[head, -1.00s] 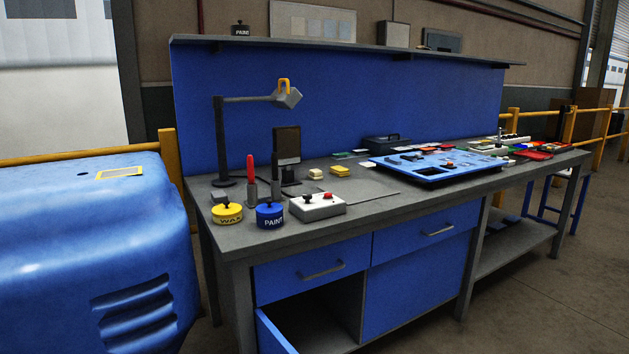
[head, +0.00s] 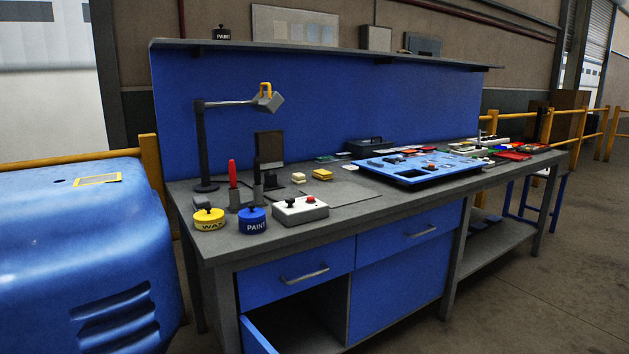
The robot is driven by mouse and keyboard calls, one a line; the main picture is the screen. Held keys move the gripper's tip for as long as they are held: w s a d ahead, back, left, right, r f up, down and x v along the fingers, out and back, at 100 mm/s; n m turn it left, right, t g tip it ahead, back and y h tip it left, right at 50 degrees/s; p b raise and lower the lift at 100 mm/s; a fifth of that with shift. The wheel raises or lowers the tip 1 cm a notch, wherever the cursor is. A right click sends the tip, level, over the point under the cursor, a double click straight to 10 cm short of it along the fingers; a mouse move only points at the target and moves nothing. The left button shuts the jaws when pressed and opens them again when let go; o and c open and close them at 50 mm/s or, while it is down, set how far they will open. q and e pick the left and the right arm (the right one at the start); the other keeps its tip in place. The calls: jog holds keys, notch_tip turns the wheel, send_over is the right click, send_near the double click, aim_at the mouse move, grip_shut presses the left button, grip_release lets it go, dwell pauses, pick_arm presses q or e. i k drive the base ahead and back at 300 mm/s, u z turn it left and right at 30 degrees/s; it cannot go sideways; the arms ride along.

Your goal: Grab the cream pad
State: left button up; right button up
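The cream pad (head: 298,178) is a small pale block lying on the grey workbench (head: 420,202), left of a similar yellow block (head: 322,174). It lies behind a white control box (head: 300,210) with a red and a dark knob. Neither of my grippers shows in the head view.
A yellow WAX tin (head: 209,220) and a blue PAINT tin (head: 252,221) stand at the front left. A lamp (head: 203,150) and a red-tipped tool (head: 233,175) stand behind them. A blue tray (head: 415,170) lies right. A lower compartment (head: 300,318) is open.

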aim_at(299, 178)
jog(key=z, duration=1.25)
jog(key=i, duration=3.65)
jog(key=u, duration=2.3)
